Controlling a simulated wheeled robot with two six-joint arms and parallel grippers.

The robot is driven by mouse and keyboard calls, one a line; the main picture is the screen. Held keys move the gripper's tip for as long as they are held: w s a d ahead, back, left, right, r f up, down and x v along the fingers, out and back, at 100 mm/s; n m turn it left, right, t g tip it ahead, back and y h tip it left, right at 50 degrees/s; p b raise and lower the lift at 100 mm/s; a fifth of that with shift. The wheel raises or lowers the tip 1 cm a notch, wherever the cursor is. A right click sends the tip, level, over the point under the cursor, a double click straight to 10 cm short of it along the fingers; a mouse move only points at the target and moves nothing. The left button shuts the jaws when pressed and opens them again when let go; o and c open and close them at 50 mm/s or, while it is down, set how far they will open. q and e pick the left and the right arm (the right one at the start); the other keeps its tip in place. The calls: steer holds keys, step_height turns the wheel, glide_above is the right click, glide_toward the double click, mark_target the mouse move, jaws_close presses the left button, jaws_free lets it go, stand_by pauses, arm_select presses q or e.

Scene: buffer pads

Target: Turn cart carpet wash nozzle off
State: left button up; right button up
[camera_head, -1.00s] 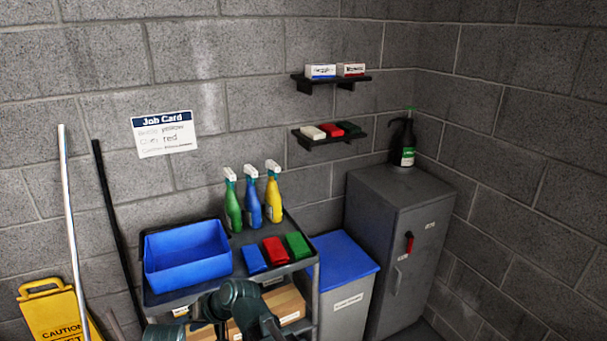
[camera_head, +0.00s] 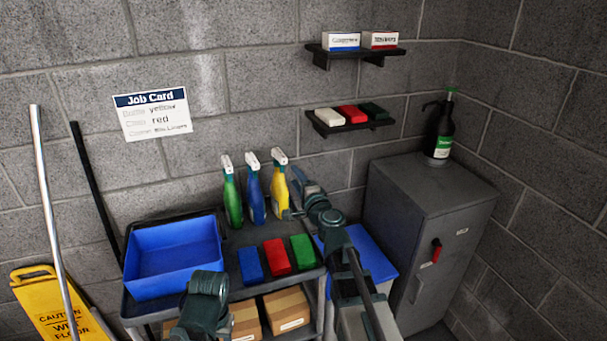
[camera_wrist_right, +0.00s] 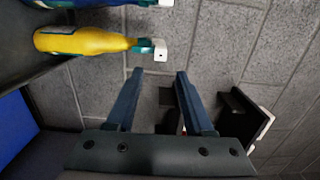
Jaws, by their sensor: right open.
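Three spray bottles stand upright in a row on the cart (camera_head: 129,308): a green bottle (camera_head: 233,203), a blue bottle (camera_head: 254,203) and a yellow bottle (camera_head: 279,197). Each has a white and teal spray head. Their label text is too small to read, so I cannot tell which is carpet wash. My right gripper (camera_head: 292,192) is open and empty, just right of the yellow bottle. In the right wrist view its fingers (camera_wrist_right: 155,72) are spread, and the yellow bottle's white nozzle (camera_wrist_right: 161,50) lies beyond the fingertips, apart from them. My left gripper's fingers are not visible.
A blue tray (camera_head: 170,286) and blue, red and green cloths (camera_head: 277,256) lie on the cart's top. A blue-lidded bin (camera_head: 375,262) and grey cabinet (camera_head: 430,205) stand to the right. Wall shelves (camera_head: 352,126) hang above. A job card (camera_head: 152,114) is on the wall.

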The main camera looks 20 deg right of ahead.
mark_target(284, 162)
steer(key=shift+w, duration=0.1)
steer(key=shift+w+a, duration=0.2)
steer(key=shift+w, duration=2.1)
steer(key=shift+w+a, duration=0.2)
steer(key=shift+w, duration=2.1)
steer(key=c, duration=0.7)
steer(key=n, duration=1.8)
steer(key=shift+n, duration=0.4)
steer(key=o, duration=0.7)
